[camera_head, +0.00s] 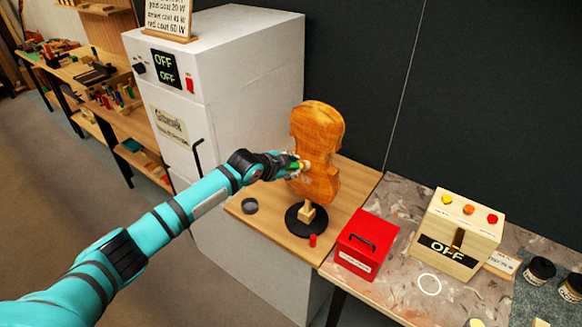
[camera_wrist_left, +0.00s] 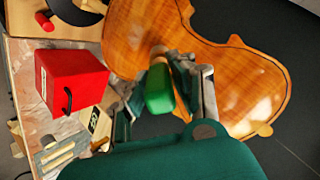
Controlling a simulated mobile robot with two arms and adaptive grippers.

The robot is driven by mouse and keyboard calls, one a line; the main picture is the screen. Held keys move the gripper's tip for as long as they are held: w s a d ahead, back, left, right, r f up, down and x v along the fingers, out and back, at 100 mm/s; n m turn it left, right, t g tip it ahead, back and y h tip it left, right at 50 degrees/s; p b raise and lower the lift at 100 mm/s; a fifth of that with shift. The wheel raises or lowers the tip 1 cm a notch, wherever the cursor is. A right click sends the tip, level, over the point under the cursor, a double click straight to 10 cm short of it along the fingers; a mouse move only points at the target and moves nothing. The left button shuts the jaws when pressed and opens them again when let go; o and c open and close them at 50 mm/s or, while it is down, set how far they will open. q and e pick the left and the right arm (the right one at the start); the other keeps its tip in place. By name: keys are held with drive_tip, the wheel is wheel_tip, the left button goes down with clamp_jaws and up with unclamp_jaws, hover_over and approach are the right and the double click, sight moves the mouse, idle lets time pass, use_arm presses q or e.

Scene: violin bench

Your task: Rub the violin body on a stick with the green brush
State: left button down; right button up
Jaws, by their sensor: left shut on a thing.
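The orange-brown violin body (camera_head: 318,140) stands upright on a short wooden stick (camera_head: 307,212) in a round black base (camera_head: 303,222) on a wooden board. My left gripper (camera_head: 298,168) is at the left edge of the violin's middle, shut on the green brush (camera_wrist_left: 159,88). In the left wrist view, the violin body (camera_wrist_left: 240,85) fills the upper right behind the brush. The brush's far end lies over the violin's surface; whether it touches is hard to tell. The right gripper is not in view.
A red box (camera_head: 366,243) with a black handle and a wooden OFF switch box (camera_head: 458,232) stand right of the board. A dark round lid (camera_head: 249,205) and small red cylinder (camera_head: 313,240) lie near the base. A white cabinet (camera_head: 235,95) stands behind left.

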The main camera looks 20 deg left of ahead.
use_arm(q)
wheel_tip(320, 180, down, 9)
drive_tip(key=b, duration=0.5)
idle(0.6)
drive_tip(key=shift+s+r, duration=0.15)
drive_tip(key=s+p, duration=0.1)
drive_tip(key=s, duration=0.1)
drive_tip(key=s+a+p, duration=0.1)
drive_tip(key=p, duration=0.1)
drive_tip(key=s+a+p, duration=0.1)
drive_tip(key=s+p, duration=0.1)
drive_tip(key=shift+s, duration=0.3)
drive_tip(key=shift+s+a, duration=0.1)
